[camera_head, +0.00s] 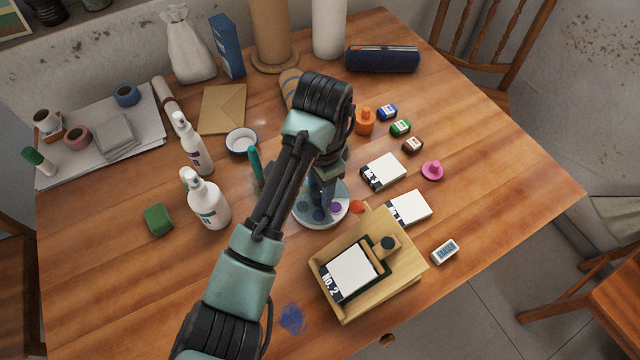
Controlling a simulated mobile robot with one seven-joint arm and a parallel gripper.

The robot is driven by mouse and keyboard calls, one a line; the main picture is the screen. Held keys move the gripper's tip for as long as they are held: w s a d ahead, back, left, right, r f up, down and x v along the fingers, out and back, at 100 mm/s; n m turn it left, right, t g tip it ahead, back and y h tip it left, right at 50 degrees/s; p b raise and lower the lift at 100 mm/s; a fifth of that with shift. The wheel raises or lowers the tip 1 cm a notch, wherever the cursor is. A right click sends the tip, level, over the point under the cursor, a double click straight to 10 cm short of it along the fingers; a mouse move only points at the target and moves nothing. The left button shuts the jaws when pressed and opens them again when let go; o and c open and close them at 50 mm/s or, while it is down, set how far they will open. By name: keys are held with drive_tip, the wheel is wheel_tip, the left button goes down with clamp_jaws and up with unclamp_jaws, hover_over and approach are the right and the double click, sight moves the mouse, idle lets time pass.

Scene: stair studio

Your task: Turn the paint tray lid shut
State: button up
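The paint tray (338,215) is a round, pale disc on the wooden table, with several coloured paint spots showing on it, one of them purple. My forearm and wrist cover its upper left part. My gripper (322,198) points down at the tray from above. The fingers are dark and partly hidden by the wrist, so I cannot tell whether they are open or shut, or touching the tray. I cannot make out a separate lid or how far it is turned.
A wooden tray (409,283) with a white card stands close at the lower right. White boxes (383,171), an orange bottle (364,122) and small paint pots lie right. White bottles (208,204) and an upright green object (255,163) stand left.

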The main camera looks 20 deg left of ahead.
clamp_jaws()
drive_tip(key=shift+r+n+p, duration=0.15)
drive_tip(key=shift+n+p, duration=0.15)
drive_tip(key=shift+p, duration=0.3)
drive_tip(key=shift+r+n+p, duration=0.1)
drive_tip(key=shift+n+p, duration=0.4)
drive_tip(key=shift+p, duration=0.45)
drive_tip(key=n+p, duration=0.3)
drive_tip(key=p, duration=0.1)
drive_tip(key=shift+d, duration=0.1)
drive_tip(key=n+p, duration=0.3)
drive_tip(key=n, duration=0.1)
drive_tip(key=shift+w+f+n+p, duration=0.1)
drive_tip(key=shift+f+n+p, duration=0.1)
drive_tip(key=shift+n+p, duration=1.1)
drive_tip(key=shift+n, duration=0.4)
